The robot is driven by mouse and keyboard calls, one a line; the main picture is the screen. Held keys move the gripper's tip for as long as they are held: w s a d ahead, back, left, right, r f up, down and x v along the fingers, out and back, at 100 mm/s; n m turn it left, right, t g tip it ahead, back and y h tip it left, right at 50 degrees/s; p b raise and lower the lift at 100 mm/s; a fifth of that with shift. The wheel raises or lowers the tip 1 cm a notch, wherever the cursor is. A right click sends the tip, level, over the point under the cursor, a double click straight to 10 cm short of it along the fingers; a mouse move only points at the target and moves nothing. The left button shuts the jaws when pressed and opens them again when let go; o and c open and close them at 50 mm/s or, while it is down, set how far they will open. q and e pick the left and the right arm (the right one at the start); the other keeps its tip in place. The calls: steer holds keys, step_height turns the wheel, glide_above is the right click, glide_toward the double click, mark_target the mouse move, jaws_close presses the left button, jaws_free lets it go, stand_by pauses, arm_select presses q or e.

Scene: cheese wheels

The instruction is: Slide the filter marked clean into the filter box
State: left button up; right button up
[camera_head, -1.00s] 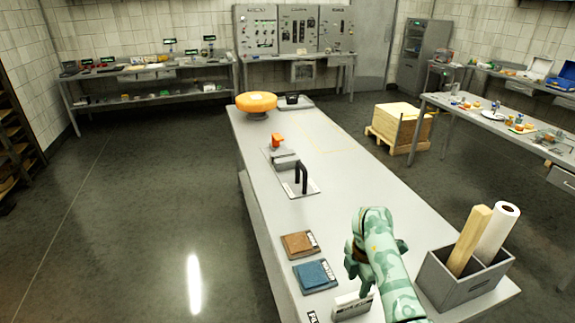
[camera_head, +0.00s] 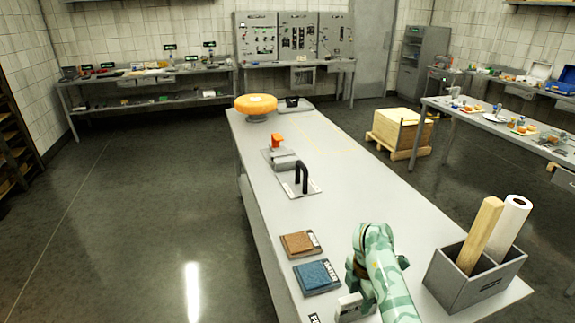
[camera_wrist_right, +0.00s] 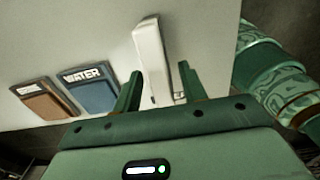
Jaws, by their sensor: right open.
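My right gripper (camera_head: 358,287) is at the near part of the long grey table (camera_head: 345,190), and its fingertips are partly hidden in the head view. In the right wrist view its two green fingers (camera_wrist_right: 159,76) are open, with a narrow white block (camera_wrist_right: 151,62) between them. This block (camera_head: 350,308) also shows at the bottom of the head view. I cannot read a "clean" mark on anything, or tell whether the block is the filter or the box. My left gripper is not in view.
A brown pad (camera_head: 298,243) and a blue pad (camera_head: 315,275) marked "WATER" lie left of the gripper. A grey bin (camera_head: 465,288) with a wooden bar and a paper roll stands right. A black-handled plate (camera_head: 298,190) and an orange cheese wheel (camera_head: 256,105) are farther back.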

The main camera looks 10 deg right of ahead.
jaws_close()
steer(key=shift+r, duration=0.1)
steer(key=shift+r+p, duration=3.4)
steer(key=shift+r, duration=0.25)
step_height(320, 180, up, 3)
steer(key=p, duration=0.2)
steer(key=shift+p, duration=0.35)
steer(key=shift+f, duration=0.1)
